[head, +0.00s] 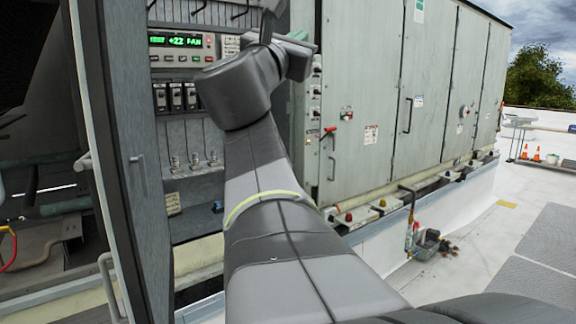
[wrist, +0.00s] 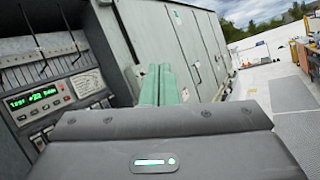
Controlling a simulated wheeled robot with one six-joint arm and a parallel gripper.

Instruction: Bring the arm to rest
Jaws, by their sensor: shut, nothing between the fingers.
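My arm (head: 265,200) rises from the bottom of the head view, bent at the elbow, in front of the open control bay of a grey-green cooler cabinet (head: 365,80). My gripper (head: 297,36) shows at the top, partly hidden behind the arm's own links. In the wrist view my gripper's (wrist: 158,72) two green fingers lie side by side, shut and empty. They point along the cabinet doors (wrist: 180,40). The control panel (wrist: 55,97) with a lit green display is to their left.
An open door (head: 120,150) stands close at left. Switches and a red-handled lever (head: 329,131) line the bay's right edge. Tools (head: 425,240) sit by the cabinet base. Orange cones (head: 537,154) stand far right. The white roof (head: 480,220) at right is mostly clear.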

